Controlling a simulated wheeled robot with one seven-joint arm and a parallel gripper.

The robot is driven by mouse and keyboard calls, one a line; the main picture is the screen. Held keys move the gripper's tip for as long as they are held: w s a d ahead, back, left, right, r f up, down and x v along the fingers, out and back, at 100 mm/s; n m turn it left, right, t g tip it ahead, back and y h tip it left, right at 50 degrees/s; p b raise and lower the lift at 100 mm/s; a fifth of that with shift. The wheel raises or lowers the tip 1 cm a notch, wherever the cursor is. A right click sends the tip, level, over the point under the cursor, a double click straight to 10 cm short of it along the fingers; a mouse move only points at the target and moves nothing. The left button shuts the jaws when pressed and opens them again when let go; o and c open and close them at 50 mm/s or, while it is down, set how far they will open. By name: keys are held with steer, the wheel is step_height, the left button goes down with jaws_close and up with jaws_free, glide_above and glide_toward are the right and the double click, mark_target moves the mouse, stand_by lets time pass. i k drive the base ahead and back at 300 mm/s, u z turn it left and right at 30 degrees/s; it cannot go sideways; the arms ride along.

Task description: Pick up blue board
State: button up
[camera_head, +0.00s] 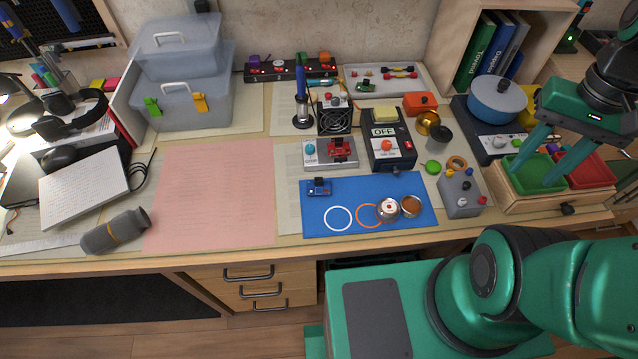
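A small blue board (319,187) with a dark part on top lies at the upper left corner of a blue mat (345,222) on the workbench. A red board (341,148) sits on a grey device just behind it. My gripper (534,177) is at the far right, over the green bin (522,182), well apart from the blue board. Its two teal fingers are spread and point down to the left, with nothing visible between them. The fingers hide part of the bins.
The mat also holds a white ring (338,218), an orange ring and two small round containers (388,209). The pink sheet (212,195) is clear.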

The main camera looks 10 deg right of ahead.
mark_target(318, 186)
steer(key=z, duration=0.05)
steer(key=k, duration=0.5)
steer(key=z, duration=1.1)
steer(key=k, duration=1.05)
steer(key=u, duration=1.2)
steer(key=i, duration=1)
steer(key=z, duration=0.05)
